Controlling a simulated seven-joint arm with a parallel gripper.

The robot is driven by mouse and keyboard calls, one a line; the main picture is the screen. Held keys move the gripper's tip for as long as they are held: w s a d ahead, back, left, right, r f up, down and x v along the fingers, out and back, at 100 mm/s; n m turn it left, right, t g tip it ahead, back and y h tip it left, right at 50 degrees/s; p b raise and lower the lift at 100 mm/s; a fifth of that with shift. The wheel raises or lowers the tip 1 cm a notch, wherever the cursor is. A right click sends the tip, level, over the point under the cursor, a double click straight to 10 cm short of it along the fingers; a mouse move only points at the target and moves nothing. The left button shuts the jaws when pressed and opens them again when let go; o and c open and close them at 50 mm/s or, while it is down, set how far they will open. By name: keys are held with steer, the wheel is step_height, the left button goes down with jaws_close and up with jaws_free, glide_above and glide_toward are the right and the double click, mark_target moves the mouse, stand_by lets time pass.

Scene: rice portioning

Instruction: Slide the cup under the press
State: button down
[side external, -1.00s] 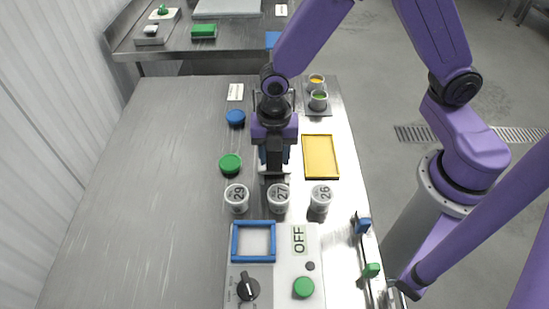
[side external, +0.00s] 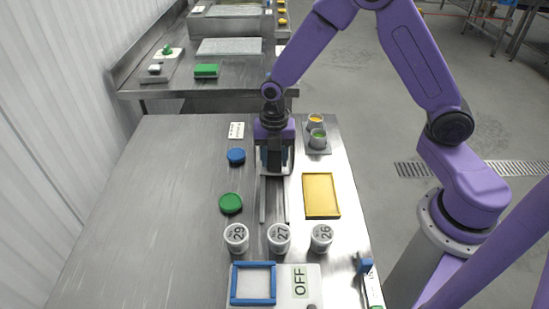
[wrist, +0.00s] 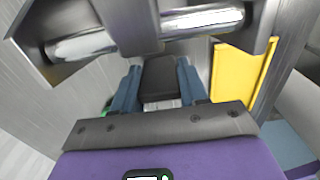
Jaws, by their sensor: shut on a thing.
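My gripper (side external: 273,165) is over the far part of the table, at the far end of two parallel metal rails (side external: 263,208). In the wrist view its blue fingers (wrist: 158,95) are closed on a dark block (wrist: 160,76); a small pale patch shows below the block. I cannot tell whether the block belongs to a cup. A metal frame with shiny round bars (wrist: 200,21) crosses the wrist view close by; it may be the press. White numbered cups 29 (side external: 236,239), 27 (side external: 279,239) and 26 (side external: 321,238) stand in a row nearer the camera.
A yellow tray (side external: 321,196) lies right of the rails. Green (side external: 231,204) and blue (side external: 236,156) round pieces lie left. A panel marked OFF (side external: 300,284) is in front. The table's left side is clear.

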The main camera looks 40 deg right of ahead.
steer(key=c, duration=0.7)
jaws_free()
steer(key=shift+w+d, duration=0.25)
steer(key=shift+w, duration=0.1)
steer(key=shift+o, duration=0.5)
steer(key=shift+s, duration=0.1)
step_height(320, 180, up, 18)
steer(key=shift+f, duration=0.25)
steer(key=s+d+f+m, duration=0.1)
steer(key=s+m, duration=0.6)
steer(key=s, duration=0.6)
steer(key=s+d+f+m, duration=0.2)
steer(key=s+m, duration=0.5)
steer(key=s, duration=0.6)
steer(key=shift+s+d, duration=0.2)
steer(key=shift+s, duration=0.1)
